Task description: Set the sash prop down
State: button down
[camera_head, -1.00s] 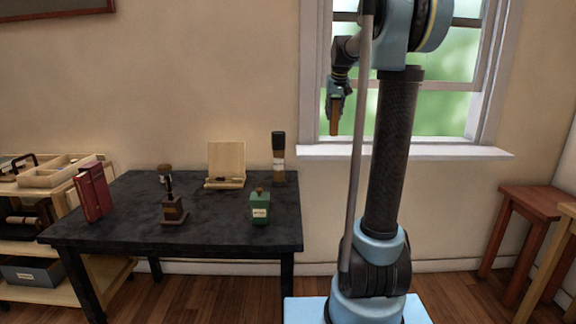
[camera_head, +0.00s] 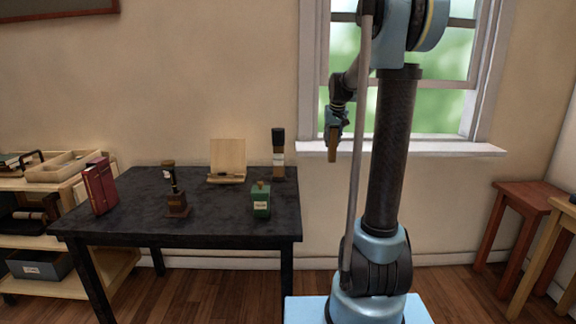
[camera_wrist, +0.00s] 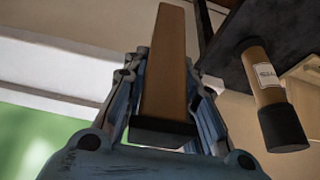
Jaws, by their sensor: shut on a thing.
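The sash prop is a plain brown wooden bar (camera_head: 332,152) with a dark end. In the wrist view the bar (camera_wrist: 166,65) runs between the fingers, its dark end close to the palm and its other end pointing away. My gripper (camera_head: 334,128) is shut on it and hangs in the air in front of the window's left side. The bar's lower end shows at about the windowsill's height in the head view. I cannot tell whether it touches the windowsill (camera_head: 420,148). My column and a grey rod hide part of the sill.
A black table (camera_head: 130,190) stands left of my arm, bearing red books (camera_head: 99,188), a dark stamp-like tool (camera_head: 177,205), a green bottle (camera_head: 261,201), a wooden stand (camera_head: 228,160) and a labelled black-capped cylinder (camera_head: 278,160). A shelf stands far left and stools (camera_head: 525,195) right.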

jog(key=s+f, duration=0.3)
jog(key=f, duration=3.2)
jog(key=shift+s+m, duration=0.2)
jog(key=shift+m, duration=0.1)
jog(key=shift+s+d, duration=0.1)
jog(key=shift+s, duration=0.1)
